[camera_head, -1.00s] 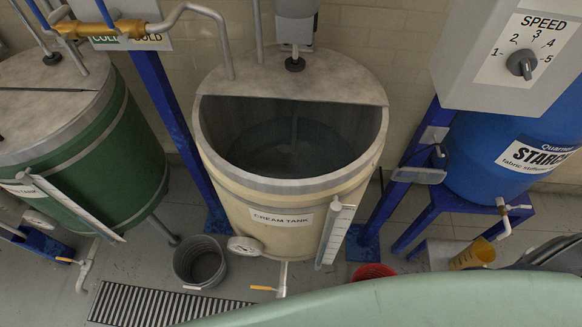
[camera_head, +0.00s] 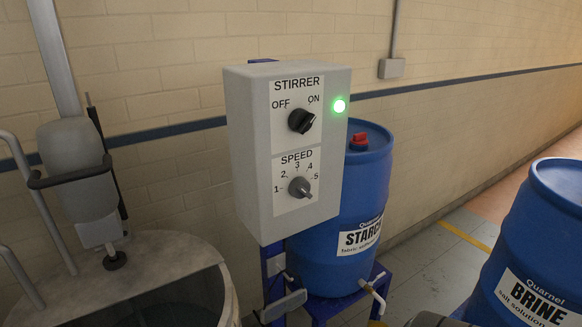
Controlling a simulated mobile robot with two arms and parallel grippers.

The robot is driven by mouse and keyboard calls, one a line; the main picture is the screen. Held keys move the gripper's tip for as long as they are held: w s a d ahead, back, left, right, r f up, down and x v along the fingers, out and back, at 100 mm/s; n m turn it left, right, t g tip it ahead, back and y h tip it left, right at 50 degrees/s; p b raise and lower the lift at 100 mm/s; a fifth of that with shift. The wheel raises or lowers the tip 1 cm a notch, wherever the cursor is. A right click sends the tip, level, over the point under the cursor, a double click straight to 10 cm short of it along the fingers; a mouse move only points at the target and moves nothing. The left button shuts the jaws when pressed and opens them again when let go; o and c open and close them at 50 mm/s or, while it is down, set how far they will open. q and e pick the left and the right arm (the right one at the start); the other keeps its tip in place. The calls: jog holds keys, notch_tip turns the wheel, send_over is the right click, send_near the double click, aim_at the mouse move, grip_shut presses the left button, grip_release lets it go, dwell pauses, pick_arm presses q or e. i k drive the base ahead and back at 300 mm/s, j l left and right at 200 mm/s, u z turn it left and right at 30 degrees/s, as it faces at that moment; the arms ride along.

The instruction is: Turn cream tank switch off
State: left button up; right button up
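The stirrer control box (camera_head: 246,150) is a light grey box at the centre of the head view. Its upper black switch knob (camera_head: 301,121), between OFF and ON, appears turned toward ON. A green light (camera_head: 339,106) beside it is lit.
A blue STARCH drum (camera_head: 345,263) stands on a blue stand (camera_head: 320,308) behind and right of the box. A blue BRINE drum (camera_head: 535,240) is at the right edge. A tiled wall (camera_head: 180,70) runs behind. Floor (camera_head: 420,255) shows between the drums.

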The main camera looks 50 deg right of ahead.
aim_at(301, 121)
jog(key=z, duration=1.55)
